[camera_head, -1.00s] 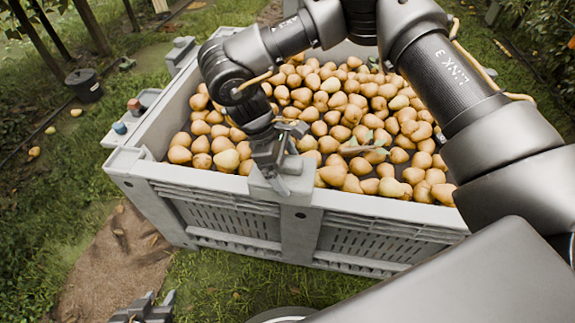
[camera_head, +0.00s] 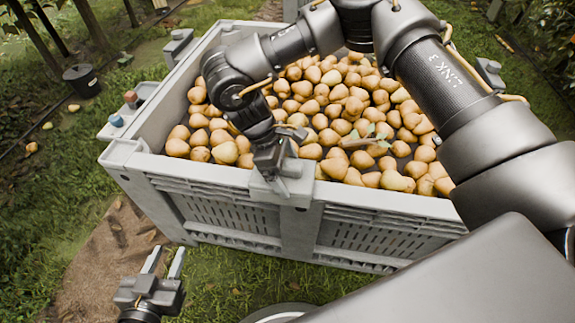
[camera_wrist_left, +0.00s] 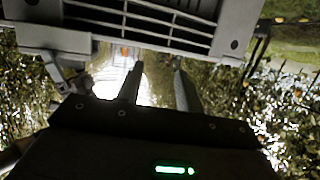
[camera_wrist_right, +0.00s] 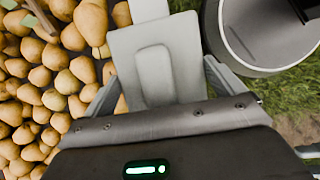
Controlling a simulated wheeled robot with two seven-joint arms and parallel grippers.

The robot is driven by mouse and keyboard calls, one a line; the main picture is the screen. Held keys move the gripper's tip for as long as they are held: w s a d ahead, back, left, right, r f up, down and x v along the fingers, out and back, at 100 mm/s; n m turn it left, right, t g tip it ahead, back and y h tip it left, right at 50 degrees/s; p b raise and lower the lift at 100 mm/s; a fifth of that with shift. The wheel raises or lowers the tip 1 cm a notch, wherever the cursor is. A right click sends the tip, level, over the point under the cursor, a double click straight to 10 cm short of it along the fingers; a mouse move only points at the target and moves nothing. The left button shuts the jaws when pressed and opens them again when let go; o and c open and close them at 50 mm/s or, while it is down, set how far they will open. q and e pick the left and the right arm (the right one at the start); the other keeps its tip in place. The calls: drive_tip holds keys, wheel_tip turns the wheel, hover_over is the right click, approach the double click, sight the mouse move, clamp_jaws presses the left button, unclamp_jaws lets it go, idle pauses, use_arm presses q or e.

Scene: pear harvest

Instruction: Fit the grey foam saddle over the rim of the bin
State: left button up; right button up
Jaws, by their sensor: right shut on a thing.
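The grey foam saddle (camera_head: 297,190) is at the middle of the near rim of the grey bin (camera_head: 390,211). It overlaps the rim; I cannot tell how far down it sits. My right gripper (camera_head: 284,176) is shut on the saddle from above. In the right wrist view the saddle (camera_wrist_right: 183,55) is a flat grey piece with a raised oblong pad, between the fingers (camera_wrist_right: 158,88). My left gripper (camera_head: 165,262) is open and empty, low in front of the bin. Its parted fingers show in the left wrist view (camera_wrist_left: 158,85), below the slatted bin wall (camera_wrist_left: 150,25).
Pears (camera_head: 340,105) fill the bin. A side shelf (camera_head: 130,112) at the bin's left holds a red and a blue item. A black bucket (camera_head: 82,80) stands on the grass at the far left. Grass and bare soil (camera_head: 110,255) lie in front of the bin.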

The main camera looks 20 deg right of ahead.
use_arm(q)
drive_tip(key=shift+w+d+r+m+t+h+b, duration=0.15)
drive_tip(key=shift+d+r+t+h, duration=0.2)
drive_tip(key=shift+r, duration=0.25)
drive_tip(key=shift+s+d+r+m+t+h+b, duration=0.15)
drive_tip(key=shift+d+r+t+h, duration=0.2)
drive_tip(key=shift+r, duration=0.25)
drive_tip(key=shift+w+d+r+t+h+b, duration=0.15)
drive_tip(key=shift+d+r+t+h, duration=0.2)
drive_tip(key=shift+r, duration=0.25)
use_arm(e)
drive_tip(key=shift+f, duration=1.4)
use_arm(q)
drive_tip(key=shift+r, duration=0.1)
use_arm(e)
drive_tip(key=shift+f, duration=0.3)
drive_tip(key=o, duration=0.6)
drive_tip(key=shift+o, duration=0.2)
